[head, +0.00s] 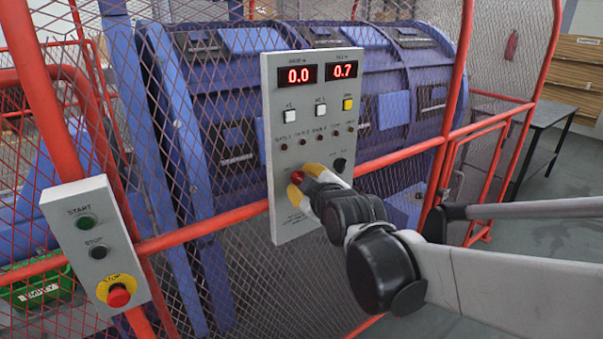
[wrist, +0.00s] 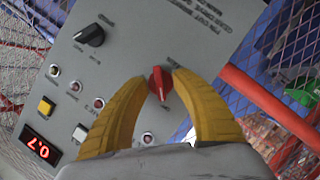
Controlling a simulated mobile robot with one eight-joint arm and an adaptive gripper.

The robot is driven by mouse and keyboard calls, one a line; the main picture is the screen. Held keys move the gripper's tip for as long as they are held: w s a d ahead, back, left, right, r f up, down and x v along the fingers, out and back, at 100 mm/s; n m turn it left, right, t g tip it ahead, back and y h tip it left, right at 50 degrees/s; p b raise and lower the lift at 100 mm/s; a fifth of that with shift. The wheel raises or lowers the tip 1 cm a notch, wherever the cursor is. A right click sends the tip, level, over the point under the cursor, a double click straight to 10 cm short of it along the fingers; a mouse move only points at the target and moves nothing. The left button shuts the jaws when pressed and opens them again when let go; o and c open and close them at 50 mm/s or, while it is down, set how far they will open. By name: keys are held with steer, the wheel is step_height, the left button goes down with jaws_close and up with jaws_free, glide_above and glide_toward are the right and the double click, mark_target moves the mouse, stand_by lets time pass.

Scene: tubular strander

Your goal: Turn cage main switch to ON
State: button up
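The grey control panel (head: 290,110) hangs on the red-framed mesh fence. A red rotary switch (wrist: 160,83) sits on it, between the two yellow fingertips of my gripper (wrist: 161,76). In the head view the red switch (head: 298,177) shows between the fingers of my gripper (head: 303,183), which partly cover the panel's lower part. The fingers are apart, one on each side of the switch. Any contact is too small to make out. The switch's labels are not readable. A black rotary knob (head: 340,165) is beside it, also in the wrist view (wrist: 90,36).
The panel has red displays (head: 299,75), push buttons (head: 320,110) and a row of lamps. A START/STOP box (head: 96,240) with a red emergency button (head: 118,295) is at the lower left. Red rails (head: 400,155) and mesh stand before the blue machine (head: 240,95).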

jaws_close()
steer(key=shift+r+m+p, duration=0.1)
steer(key=shift+m+p, duration=0.2)
steer(key=shift+p, duration=0.05)
steer(key=m+g+y+p, duration=0.1)
steer(key=m+y, duration=0.1)
steer(key=m, duration=0.2)
steer(key=m+g+y+p, duration=0.1)
steer(key=m+g+y, duration=0.1)
steer(key=m, duration=0.1)
steer(key=m+g+y+p, duration=0.1)
steer(key=m+y, duration=0.1)
steer(key=m, duration=0.2)
steer(key=shift+d+m+y+p, duration=0.25)
steer(key=shift+m+y+p, duration=0.05)
steer(key=shift+y, duration=0.1)
steer(key=shift+g, duration=0.3)
stand_by(0.4)
jaws_free()
steer(key=shift+a, duration=0.1)
